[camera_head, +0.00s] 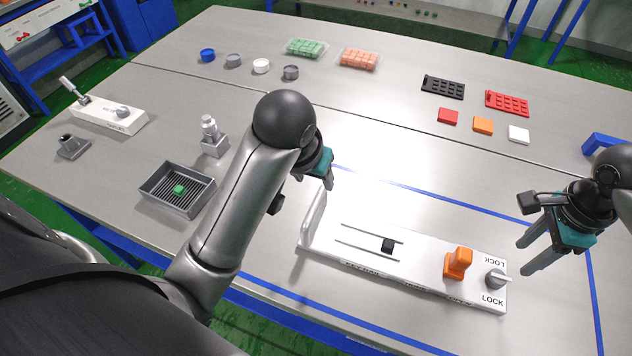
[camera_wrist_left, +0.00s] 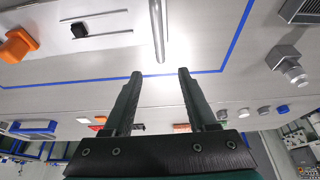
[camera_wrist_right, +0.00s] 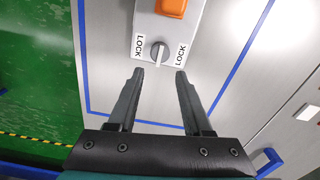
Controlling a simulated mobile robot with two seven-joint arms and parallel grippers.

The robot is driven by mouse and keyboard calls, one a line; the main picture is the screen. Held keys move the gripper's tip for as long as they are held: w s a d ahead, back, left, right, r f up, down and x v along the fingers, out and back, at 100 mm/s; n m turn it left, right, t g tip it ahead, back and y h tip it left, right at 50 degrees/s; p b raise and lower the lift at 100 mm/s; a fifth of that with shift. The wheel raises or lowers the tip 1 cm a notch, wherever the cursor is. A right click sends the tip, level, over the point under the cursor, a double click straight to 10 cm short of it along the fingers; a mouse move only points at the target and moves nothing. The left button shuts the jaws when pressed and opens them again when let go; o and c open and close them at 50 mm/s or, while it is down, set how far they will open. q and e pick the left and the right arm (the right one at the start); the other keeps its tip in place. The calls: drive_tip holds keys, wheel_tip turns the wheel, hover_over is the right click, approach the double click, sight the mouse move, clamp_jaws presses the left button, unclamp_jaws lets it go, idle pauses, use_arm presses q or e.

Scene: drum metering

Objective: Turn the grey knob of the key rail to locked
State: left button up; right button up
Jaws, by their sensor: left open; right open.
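The white key rail (camera_head: 345,248) lies near the front of the table, with a grey knob (camera_head: 496,279) at its right end between two LOCK labels. An orange block-shaped part (camera_head: 458,263) and a black cube (camera_head: 388,245) sit on the rail. In the right wrist view the grey knob (camera_wrist_right: 159,53) shows just beyond the fingertips, its pale pointer running roughly along the rail. My right gripper (camera_head: 528,256) is open and empty, right of the knob and apart from it. My left gripper (camera_head: 304,197) is open and empty above the rail's left end; it shows in the left wrist view (camera_wrist_left: 160,75).
A grey tray with a green cube (camera_head: 179,189), a grey fitting (camera_head: 213,137) and a white switch box (camera_head: 105,116) stand at left. Red (camera_head: 447,116), orange and white squares lie at the back right. The table between them and the rail is clear.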

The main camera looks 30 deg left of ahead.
sight(322, 206)
use_arm(q)
drive_tip(key=x, duration=1.5)
drive_tip(key=shift+s, duration=0.15)
clamp_jaws()
idle(1.0)
use_arm(e)
drive_tip(key=o, duration=0.4)
